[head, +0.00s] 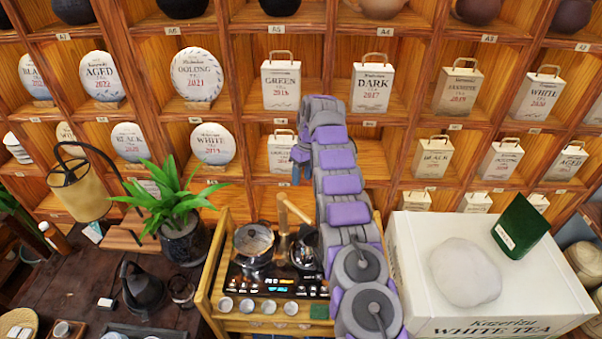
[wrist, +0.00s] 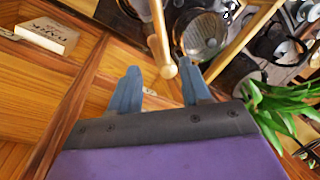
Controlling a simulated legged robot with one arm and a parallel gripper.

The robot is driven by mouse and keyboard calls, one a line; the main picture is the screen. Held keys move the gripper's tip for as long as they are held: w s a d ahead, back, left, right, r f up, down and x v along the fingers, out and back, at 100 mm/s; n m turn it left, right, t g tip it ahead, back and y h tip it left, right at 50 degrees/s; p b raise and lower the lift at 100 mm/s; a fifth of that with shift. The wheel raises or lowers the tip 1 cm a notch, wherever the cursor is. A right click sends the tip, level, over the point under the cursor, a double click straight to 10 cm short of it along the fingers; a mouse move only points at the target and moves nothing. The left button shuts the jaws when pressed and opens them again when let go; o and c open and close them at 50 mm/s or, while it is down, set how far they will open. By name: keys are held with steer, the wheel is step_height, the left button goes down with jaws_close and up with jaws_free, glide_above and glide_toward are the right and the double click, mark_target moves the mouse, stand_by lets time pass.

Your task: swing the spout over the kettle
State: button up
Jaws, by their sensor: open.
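A pale wooden bar with a rounded end, which looks like the spout's arm (head: 293,208), slants up from a wooden post above the stove (head: 275,285). In the wrist view the bar (wrist: 160,35) points toward me, its end appearing between my fingertips. A round, glass-lidded vessel that looks like the kettle (head: 253,240) stands on the stove's left; it also shows in the wrist view (wrist: 202,35). A darker pot (head: 304,253) sits on the right, partly hidden by my arm. My gripper (wrist: 160,80) is open, its blue fingers apart; contact with the bar cannot be told.
Wooden shelves of tea cakes and boxes stand behind. A potted plant (head: 182,235) and a lamp (head: 80,190) are left of the stove, with a black teapot (head: 143,290) on the dark table. A white tea box (head: 420,260) stands right. Several cups line the stove's front.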

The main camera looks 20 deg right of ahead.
steer(key=shift+w+d+r+p, duration=0.2)
steer(key=shift+r+p, duration=0.8)
steer(key=shift+p, duration=0.5)
steer(key=shift+w+d+r+p, duration=0.1)
steer(key=shift+d+r+p, duration=0.1)
steer(key=shift+r+p, duration=1.05)
steer(key=shift+f+p, duration=0.25)
steer(key=shift+p, duration=0.05)
steer(key=s+a+r+m+b, duration=0.2)
steer(key=s+a+r+b, duration=0.2)
steer(key=s+r+b, duration=0.4)
steer(key=s+a+m+h+b, duration=0.1)
steer(key=s+a+b, duration=0.15)
steer(key=s, duration=0.55)
steer(key=s+a+b, duration=0.1)
steer(key=s+b, duration=0.3)
steer(key=s, duration=0.4)
steer(key=s+f+b, duration=0.3)
steer(key=s+f, duration=0.1)
steer(key=s, duration=0.6)
steer(key=s+f+m+b, duration=0.1)
steer(key=s+f+b, duration=0.2)
steer(key=s, duration=0.8)
steer(key=s+f+m+h+b, duration=0.1)
steer(key=s+f+b, duration=0.2)
steer(key=s+f, duration=0.3)
steer(key=s, duration=0.5)
steer(key=shift+a+f+g, duration=0.3)
steer(key=shift+g, duration=0.1)
